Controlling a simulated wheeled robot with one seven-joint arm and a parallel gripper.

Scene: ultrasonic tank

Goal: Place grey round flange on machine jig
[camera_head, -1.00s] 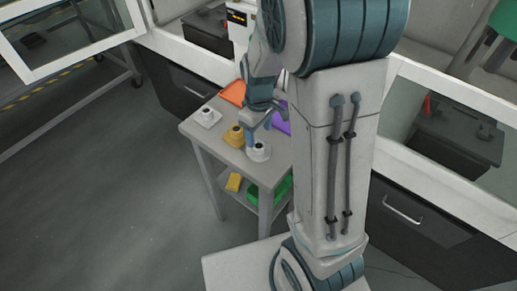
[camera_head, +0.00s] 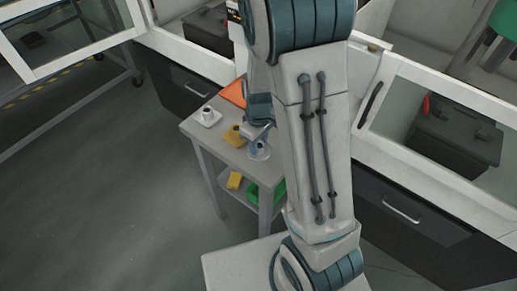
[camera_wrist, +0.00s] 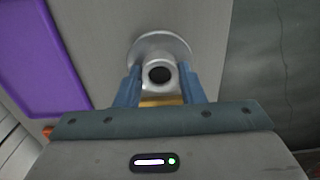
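The grey round flange (camera_head: 259,152) stands on the cart top (camera_head: 233,153) at its front right corner. In the wrist view the flange (camera_wrist: 160,48) shows its wide disc and a raised hub with a dark bore. My gripper (camera_wrist: 160,86) is open, with its blue fingers on either side of the hub; a small gap seems to show on each side. In the head view my gripper (camera_head: 262,136) is low over the flange and partly hidden by my arm. I cannot make out the machine jig with certainty.
A white flange piece (camera_head: 207,116) and a yellow one (camera_head: 235,136) stand on the cart near the grey flange. An orange tray (camera_head: 233,93) and a purple tray (camera_wrist: 52,60) lie on it too. A yellow block (camera_head: 234,180) and green bin (camera_head: 252,193) sit below. Glass-fronted machines stand behind.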

